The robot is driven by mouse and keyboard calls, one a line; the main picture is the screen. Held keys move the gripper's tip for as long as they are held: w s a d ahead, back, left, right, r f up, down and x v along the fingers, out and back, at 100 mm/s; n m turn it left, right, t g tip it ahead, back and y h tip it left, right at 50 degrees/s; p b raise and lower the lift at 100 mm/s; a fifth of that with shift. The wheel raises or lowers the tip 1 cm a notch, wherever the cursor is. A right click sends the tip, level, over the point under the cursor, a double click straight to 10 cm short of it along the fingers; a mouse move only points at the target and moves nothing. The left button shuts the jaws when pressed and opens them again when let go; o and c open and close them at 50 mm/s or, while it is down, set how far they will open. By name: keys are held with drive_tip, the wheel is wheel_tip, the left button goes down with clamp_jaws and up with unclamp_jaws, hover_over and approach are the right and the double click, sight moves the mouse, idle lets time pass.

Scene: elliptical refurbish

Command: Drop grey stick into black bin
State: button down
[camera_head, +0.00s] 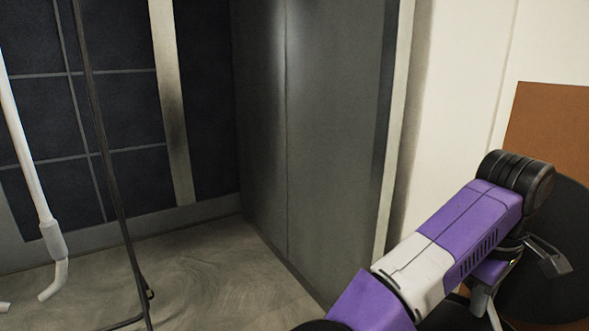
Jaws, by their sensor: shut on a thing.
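My purple and white arm reaches in from the bottom right. Its black elbow-like joint is at the upper right. Below that joint, part of my gripper (487,298) shows near the bottom edge, partly hidden by my arm. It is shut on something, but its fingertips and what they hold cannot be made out. I cannot pick out the grey stick for certain. A large dark round shape (568,285) behind my arm at the right edge may be the black bin. My arm covers part of it, and its opening does not show.
A tall grey panel or cabinet (325,130) stands in the middle. A brown panel (550,130) is at the right. The grey floor (205,280) at bottom left is mostly clear.

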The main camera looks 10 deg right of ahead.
drive_tip(key=shift+f, duration=0.15)
drive_tip(key=c, duration=1.3)
unclamp_jaws()
drive_tip(key=p+v, duration=0.1)
drive_tip(key=v, duration=0.6)
drive_tip(key=shift+r, duration=0.4)
drive_tip(key=shift+a, duration=0.1)
